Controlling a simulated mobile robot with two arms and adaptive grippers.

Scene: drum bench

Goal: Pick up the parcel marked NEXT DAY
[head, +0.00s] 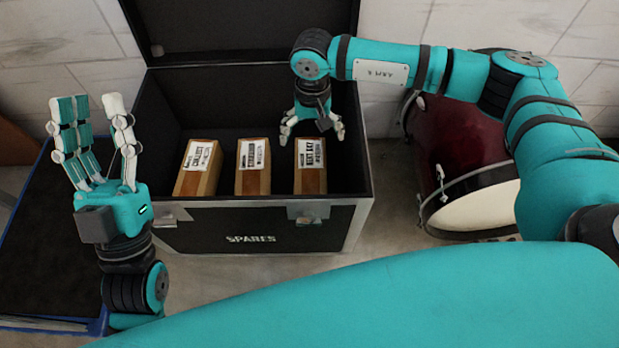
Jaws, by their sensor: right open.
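Three brown parcels with white labels stand in a row inside the black case. The right-hand parcel (310,168) has a label that appears to read NEXT DAY. The left parcel (199,168) seems to read COLLECT; the middle parcel (253,167) has a label too small to read surely. My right gripper (312,134) is open and points down over the case, at the far end of the right-hand parcel. I cannot tell whether it touches that parcel. My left gripper (92,105) is open, empty and points up, outside the case on the left.
The open case (251,219), marked SPARES, has raised walls and a lid standing up at the back. A dark red drum (458,140) lies on its side to the right. A dark blue-edged mat or board (40,240) lies at left.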

